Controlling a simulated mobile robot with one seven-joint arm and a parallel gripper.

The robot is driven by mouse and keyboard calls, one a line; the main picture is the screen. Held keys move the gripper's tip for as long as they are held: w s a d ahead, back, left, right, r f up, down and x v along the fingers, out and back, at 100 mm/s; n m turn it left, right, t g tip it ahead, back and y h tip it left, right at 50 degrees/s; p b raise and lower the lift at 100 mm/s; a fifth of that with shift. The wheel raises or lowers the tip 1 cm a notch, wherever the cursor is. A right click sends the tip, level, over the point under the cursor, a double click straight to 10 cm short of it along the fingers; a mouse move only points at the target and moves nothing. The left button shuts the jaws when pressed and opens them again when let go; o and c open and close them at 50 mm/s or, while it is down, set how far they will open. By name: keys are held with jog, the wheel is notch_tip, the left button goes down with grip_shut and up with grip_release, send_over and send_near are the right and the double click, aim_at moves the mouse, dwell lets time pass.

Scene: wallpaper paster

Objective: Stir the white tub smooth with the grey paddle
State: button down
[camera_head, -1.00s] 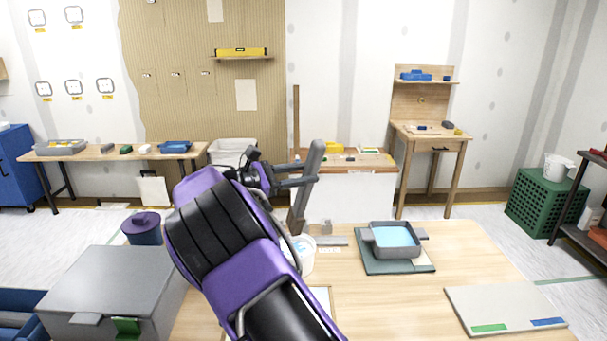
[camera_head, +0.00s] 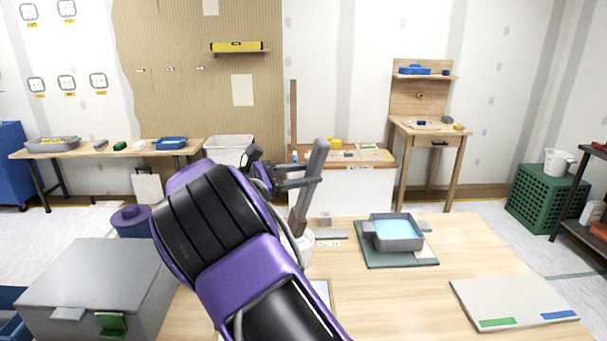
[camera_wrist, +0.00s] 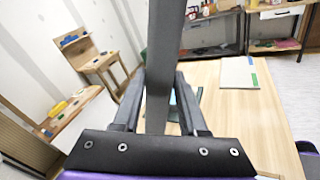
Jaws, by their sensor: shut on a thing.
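The grey paddle (camera_head: 309,185) stands nearly upright, its top leaning right, in the middle of the head view. My gripper (camera_head: 297,181) is shut on it; in the wrist view the paddle (camera_wrist: 162,70) rises between the two dark fingers (camera_wrist: 158,118). The white tub (camera_head: 304,246) is on the wooden table below the paddle, mostly hidden behind my purple arm. The paddle's lower end comes down at the tub, but my arm hides it, so I cannot tell whether it is inside. The tub's contents are hidden too.
On the table (camera_head: 440,270), right of the tub, a grey tray of blue liquid (camera_head: 394,233) sits on a dark green mat (camera_head: 412,258). A pale board (camera_head: 512,300) lies front right. A grey box (camera_head: 95,285) and a purple-lidded bin (camera_head: 131,220) stand left.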

aim_at(303, 198)
jog(key=shift+w+a+f+b, duration=0.2)
jog(key=shift+w+f, duration=0.15)
jog(key=shift+f, duration=1)
jog(key=shift+w+a+f+b, duration=0.2)
jog(key=shift+w+f, duration=0.2)
jog(key=shift+f, duration=0.9)
jog(key=shift+w+a+f+b, duration=0.1)
jog(key=shift+w+a+f, duration=0.2)
jog(key=shift+f, duration=1.05)
